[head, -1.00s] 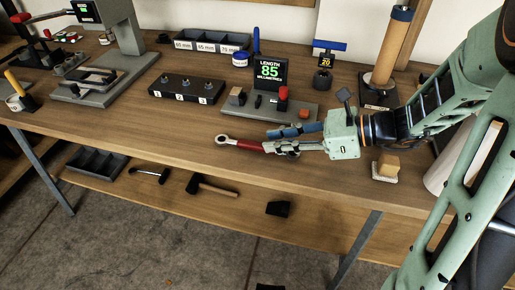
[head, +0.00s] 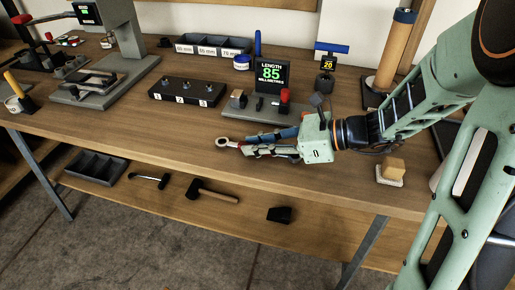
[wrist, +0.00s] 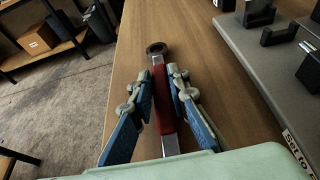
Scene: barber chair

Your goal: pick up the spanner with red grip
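The spanner with red grip (wrist: 163,98) lies lengthwise along the wooden bench, its dark ring end (wrist: 156,49) pointing away in the wrist view. In the head view its ring end (head: 223,142) shows just left of my fingers, and most of the red grip is hidden by them. My gripper (wrist: 163,75) has one finger on each side of the red grip, close against it with no clear gap. It looks shut on the grip. The spanner appears still at bench level.
A grey fixture with an 85 millimetre display (head: 271,76) stands just behind my gripper. A numbered black block (head: 187,92) is to the left. A sponge-like block (head: 391,169) sits to the right. The bench's front edge is close by.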

